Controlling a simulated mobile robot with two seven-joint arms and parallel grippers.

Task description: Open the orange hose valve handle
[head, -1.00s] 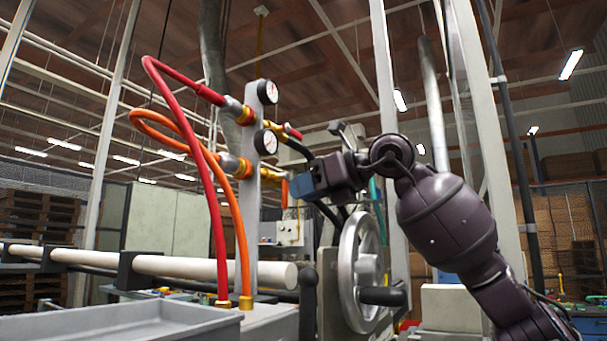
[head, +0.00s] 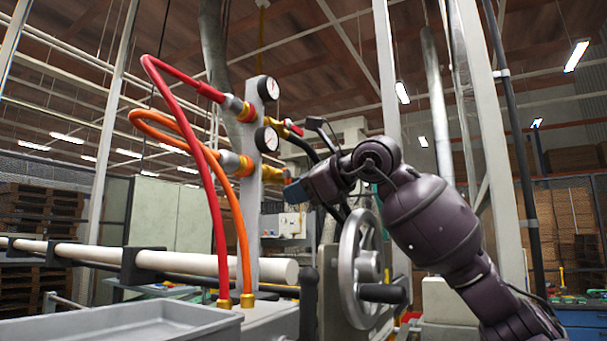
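The orange hose (head: 172,119) loops from a brass fitting on the grey post down to the base. The orange valve handle (head: 272,173) shows only in part, just right of the post at that fitting's height. My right gripper (head: 292,193) comes from the right, with its bluish tip just below and beside the handle. The tip's near side hides whether the fingers are open or touch the handle. My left gripper is out of view.
A red hose (head: 212,190) and its red-handled valve (head: 292,128) sit above the orange one. A handwheel (head: 358,262) stands below my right arm. A grey tray (head: 110,325) is at the front left.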

